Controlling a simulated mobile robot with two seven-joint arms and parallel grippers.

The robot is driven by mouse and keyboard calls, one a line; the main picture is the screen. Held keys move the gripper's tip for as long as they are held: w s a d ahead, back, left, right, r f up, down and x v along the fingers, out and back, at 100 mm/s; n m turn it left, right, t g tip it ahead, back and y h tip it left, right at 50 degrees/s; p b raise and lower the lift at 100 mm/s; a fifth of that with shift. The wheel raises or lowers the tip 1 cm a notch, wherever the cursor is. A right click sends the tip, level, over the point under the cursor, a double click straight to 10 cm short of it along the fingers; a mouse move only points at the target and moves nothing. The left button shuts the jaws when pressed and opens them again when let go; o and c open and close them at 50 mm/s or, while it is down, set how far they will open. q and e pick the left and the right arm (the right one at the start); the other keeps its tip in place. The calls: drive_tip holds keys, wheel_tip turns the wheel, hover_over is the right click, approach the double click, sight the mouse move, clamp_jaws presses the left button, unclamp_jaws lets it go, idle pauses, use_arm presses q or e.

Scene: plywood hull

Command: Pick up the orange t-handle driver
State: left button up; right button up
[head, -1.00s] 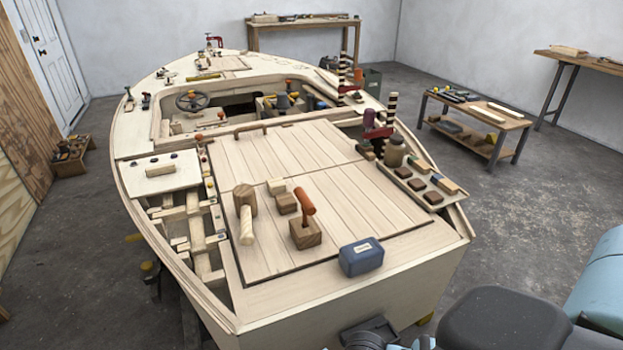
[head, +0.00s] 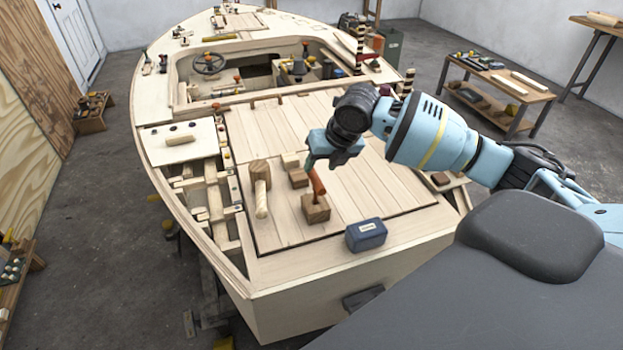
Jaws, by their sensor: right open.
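The orange t-handle driver (head: 318,187) stands in a small wooden block (head: 316,210) on the boat's plank deck. Its upper part is partly hidden by my right gripper (head: 313,170), which is at the top of the handle. The gripper is open, with a finger showing on the left side of the driver. I cannot tell whether it touches the handle. My left gripper is not in view.
A wooden mallet (head: 260,185) and small wood blocks (head: 297,177) lie left of the driver. A blue box (head: 366,235) sits right of it, near the stern edge. The deck planks (head: 285,225) in front are mostly clear.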

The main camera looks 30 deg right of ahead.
sight(316, 176)
drive_tip(key=shift+s, duration=0.2)
drive_tip(key=shift+a+f, duration=0.25)
drive_tip(key=shift+f, duration=0.5)
drive_tip(key=shift+w+f, duration=0.4)
drive_tip(key=shift+f, duration=0.05)
drive_tip(key=x, duration=0.4)
drive_tip(key=shift+w+d+f, duration=0.15)
drive_tip(key=shift+w+f, duration=0.05)
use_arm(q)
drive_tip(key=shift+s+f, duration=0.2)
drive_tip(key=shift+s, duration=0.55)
use_arm(e)
drive_tip(key=shift+r, duration=0.1)
clamp_jaws()
